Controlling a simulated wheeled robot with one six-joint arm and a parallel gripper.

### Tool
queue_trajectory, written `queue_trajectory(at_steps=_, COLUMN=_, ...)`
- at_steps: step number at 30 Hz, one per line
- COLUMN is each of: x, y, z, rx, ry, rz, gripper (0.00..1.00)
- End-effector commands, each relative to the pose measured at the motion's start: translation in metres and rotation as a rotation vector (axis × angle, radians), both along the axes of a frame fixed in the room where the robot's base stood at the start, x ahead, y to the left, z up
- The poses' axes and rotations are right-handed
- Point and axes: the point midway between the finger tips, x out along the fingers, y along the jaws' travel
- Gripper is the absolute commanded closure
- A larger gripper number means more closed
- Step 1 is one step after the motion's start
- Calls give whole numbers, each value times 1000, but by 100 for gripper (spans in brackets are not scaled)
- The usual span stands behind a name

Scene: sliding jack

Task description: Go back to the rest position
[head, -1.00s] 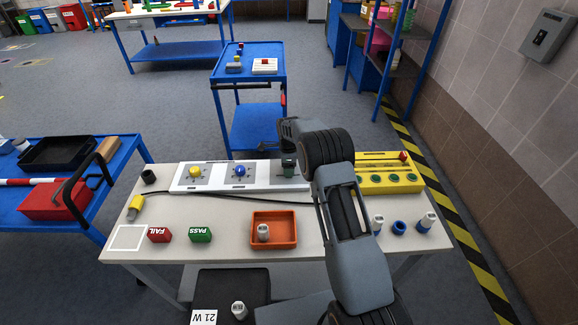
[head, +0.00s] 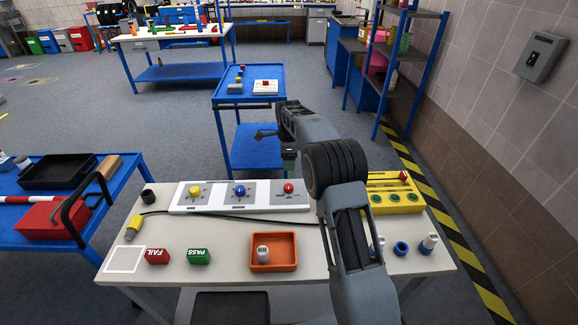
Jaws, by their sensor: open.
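My gripper (head: 268,134) is in the head view, raised above the far edge of the white table (head: 215,233). Its fingers point left and are open, with nothing seen between them. My arm reaches up from the lower right and hides part of the table's right side. Below the gripper, a white panel (head: 215,208) carries a yellow, a blue and a red knob (head: 288,188). The gripper is apart from the panel.
An orange tray (head: 257,265) holds a small grey-white part (head: 262,252). A red FAIL block (head: 157,256) and a green PASS block (head: 199,256) stand left of it. A yellow box (head: 408,204) is right of my arm. A blue cart (head: 272,86) stands behind.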

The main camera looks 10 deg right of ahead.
Motion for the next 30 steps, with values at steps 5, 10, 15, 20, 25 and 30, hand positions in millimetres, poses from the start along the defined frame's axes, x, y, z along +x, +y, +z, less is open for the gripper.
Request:
queue_trajectory(at_steps=5, x=0, y=0, z=4, rx=0, ry=-1, rz=0, gripper=35)
queue_trajectory(at_steps=10, x=0, y=0, z=4, rx=0, ry=-1, rz=0, gripper=35)
queue_trajectory(at_steps=15, x=0, y=0, z=4, rx=0, ry=-1, rz=0, gripper=35)
queue_trajectory(at_steps=20, x=0, y=0, z=4, rx=0, ry=-3, rz=55, gripper=35)
queue_trajectory(at_steps=25, x=-4, y=0, z=-13, rx=1, ry=2, rz=343, gripper=35)
queue_trajectory(at_steps=30, x=-53, y=1, z=-22, rx=20, ry=41, rz=811, gripper=35)
